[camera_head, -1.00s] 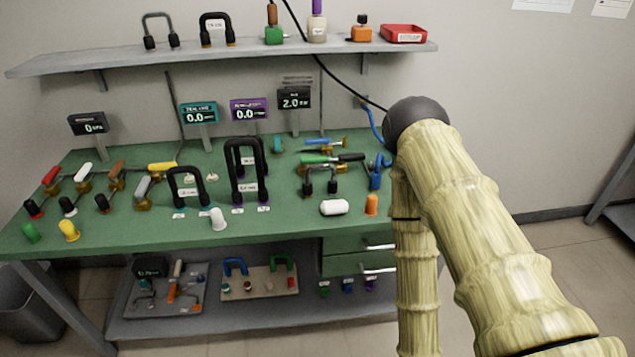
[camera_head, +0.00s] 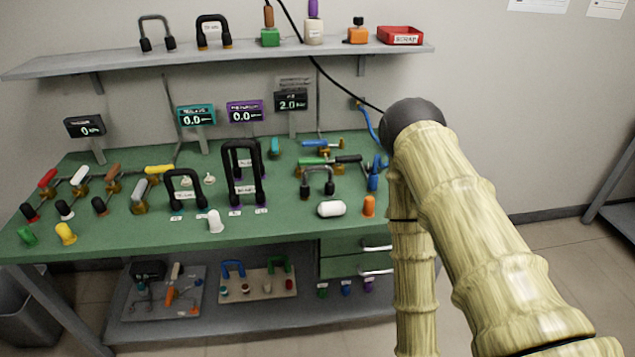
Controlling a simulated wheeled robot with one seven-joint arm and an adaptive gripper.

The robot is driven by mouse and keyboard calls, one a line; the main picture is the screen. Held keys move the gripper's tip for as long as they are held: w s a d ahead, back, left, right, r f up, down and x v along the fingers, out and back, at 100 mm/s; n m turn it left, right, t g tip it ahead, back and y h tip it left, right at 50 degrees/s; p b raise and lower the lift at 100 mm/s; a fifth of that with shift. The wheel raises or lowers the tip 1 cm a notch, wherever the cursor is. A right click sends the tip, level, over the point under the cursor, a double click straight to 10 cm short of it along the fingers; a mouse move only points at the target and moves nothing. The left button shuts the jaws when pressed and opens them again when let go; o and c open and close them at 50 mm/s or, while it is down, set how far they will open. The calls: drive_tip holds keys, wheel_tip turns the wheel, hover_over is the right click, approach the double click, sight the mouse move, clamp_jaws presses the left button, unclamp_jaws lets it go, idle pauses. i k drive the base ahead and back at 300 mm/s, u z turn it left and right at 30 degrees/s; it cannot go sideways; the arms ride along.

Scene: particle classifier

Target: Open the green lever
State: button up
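A lever with a green handle (camera_head: 314,160) lies at the back right of the green bench top, among other levers. It is small and its exact position, open or closed, cannot be told. A black-handled piece (camera_head: 347,159) is right beside it. My arm stands at the right of the picture, to the right of the lever and apart from it in the picture. My gripper is not in view.
A shelf (camera_head: 215,58) with a red tray (camera_head: 400,35) hangs above. Free floor lies at right.

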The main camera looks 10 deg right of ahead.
sight(303, 161)
drive_tip(key=k, duration=1.3)
drive_tip(key=u, duration=0.55)
drive_tip(key=i, duration=1.45)
drive_tip(key=z, duration=0.55)
drive_tip(key=i, duration=0.4)
drive_tip(key=z, duration=0.1)
